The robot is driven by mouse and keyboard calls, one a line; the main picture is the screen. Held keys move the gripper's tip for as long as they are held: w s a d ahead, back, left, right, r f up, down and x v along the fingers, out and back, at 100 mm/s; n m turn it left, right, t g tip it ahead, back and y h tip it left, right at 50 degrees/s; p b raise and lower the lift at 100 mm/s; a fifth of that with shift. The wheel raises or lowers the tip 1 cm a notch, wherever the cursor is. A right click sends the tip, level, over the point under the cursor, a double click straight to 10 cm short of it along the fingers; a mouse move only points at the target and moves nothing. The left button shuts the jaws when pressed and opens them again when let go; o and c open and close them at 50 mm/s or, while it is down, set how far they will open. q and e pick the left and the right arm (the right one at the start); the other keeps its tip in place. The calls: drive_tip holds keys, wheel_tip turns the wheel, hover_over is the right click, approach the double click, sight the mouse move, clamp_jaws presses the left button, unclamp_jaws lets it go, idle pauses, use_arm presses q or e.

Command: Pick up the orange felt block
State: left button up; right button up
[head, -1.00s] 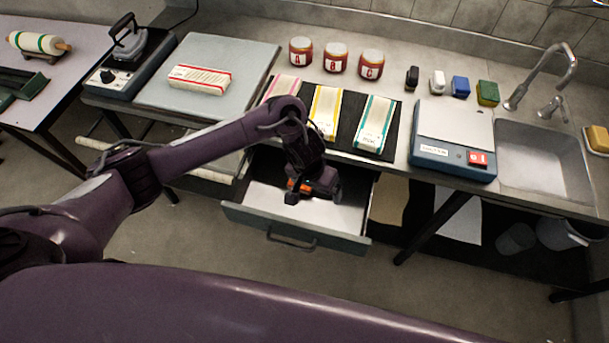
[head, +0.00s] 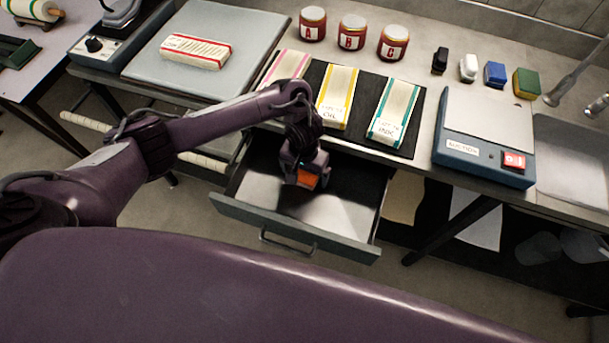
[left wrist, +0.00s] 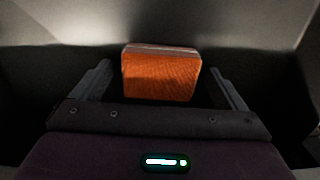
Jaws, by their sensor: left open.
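The orange felt block (head: 308,181) is in the open drawer (head: 290,233), partly hidden by my left gripper in the head view. In the left wrist view the block (left wrist: 160,76) shows a textured orange face with a paler top strip. My left gripper (head: 306,183) is reaching down into the drawer. In the left wrist view its fingers (left wrist: 165,80) are spread wide, one on each side of the block, with a gap at both sides. My right gripper is in neither view.
The counter edge is just behind the drawer. On it lie a black mat (head: 414,127) with striped boxes, several jars (head: 352,32), and a blue-grey device (head: 487,130) at the right. The drawer's right part is bare.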

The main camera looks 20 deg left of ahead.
sight(304, 173)
use_arm(q)
drive_tip(key=shift+f, duration=0.2)
drive_tip(key=c, duration=1)
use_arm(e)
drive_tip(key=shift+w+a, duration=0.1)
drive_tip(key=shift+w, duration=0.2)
use_arm(q)
drive_tip(key=shift+r, duration=0.1)
drive_tip(key=shift+c, duration=0.3)
drive_tip(key=shift+r, duration=0.6)
wheel_tip(304, 173, up, 19)
drive_tip(key=p, duration=0.8)
drive_tip(key=shift+f+p, duration=0.2)
drive_tip(key=shift+p, duration=0.2)
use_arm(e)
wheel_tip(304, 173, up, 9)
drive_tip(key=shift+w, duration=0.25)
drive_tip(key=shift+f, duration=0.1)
